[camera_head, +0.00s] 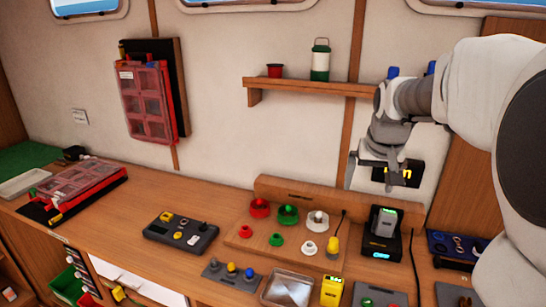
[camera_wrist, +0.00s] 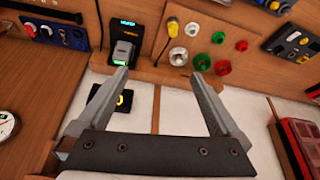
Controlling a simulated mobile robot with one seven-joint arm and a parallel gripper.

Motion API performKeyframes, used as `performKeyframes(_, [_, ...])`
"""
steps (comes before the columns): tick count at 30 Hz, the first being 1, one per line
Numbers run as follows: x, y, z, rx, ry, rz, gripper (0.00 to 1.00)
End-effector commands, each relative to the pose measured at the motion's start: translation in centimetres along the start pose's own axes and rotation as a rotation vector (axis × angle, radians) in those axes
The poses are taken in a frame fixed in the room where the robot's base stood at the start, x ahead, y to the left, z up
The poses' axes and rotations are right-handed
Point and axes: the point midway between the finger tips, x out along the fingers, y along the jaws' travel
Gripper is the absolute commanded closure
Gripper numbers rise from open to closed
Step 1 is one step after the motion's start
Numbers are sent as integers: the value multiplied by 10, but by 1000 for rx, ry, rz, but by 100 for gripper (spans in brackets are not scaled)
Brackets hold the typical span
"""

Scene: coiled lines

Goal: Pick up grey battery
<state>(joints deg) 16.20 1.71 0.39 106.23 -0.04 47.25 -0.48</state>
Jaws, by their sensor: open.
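The grey battery (camera_head: 385,223) stands upright in a black charger (camera_head: 382,247) with a lit display on the wooden counter. In the wrist view the grey battery (camera_wrist: 123,51) is at upper left in the charger, just beyond the left fingertip in the picture. My gripper (camera_wrist: 161,78) is open, with nothing between its fingers. In the head view my gripper (camera_head: 382,176) hangs above and behind the charger, near the wall, clear of the battery.
A yellow device (camera_head: 331,291) stands at the front edge of view. Red, green and white round parts (camera_head: 288,214) and a yellow plug (camera_head: 332,244) sit left of the charger. A shelf (camera_head: 310,86) holds a red cup and a lantern. A dark panel (camera_head: 455,246) lies right.

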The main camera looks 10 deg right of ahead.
Motion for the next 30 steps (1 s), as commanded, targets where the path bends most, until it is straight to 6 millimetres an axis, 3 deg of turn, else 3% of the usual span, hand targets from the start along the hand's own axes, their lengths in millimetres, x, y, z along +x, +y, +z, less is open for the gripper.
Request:
performKeyframes(1, [14, 12, -16, 22, -10, 10, 0])
performKeyframes(6, [61, 51, -57, 81, -24, 35, 0])
performKeyframes(12, [112, 93, -85, 138, -36, 58, 0])
performKeyframes(18, [139, 115, -94, 165, -41, 68, 0])
performKeyframes(23, [158, 120, -94, 169, -43, 69, 0])
performKeyframes(30, [206, 122, -91, 169, -45, 68, 0])
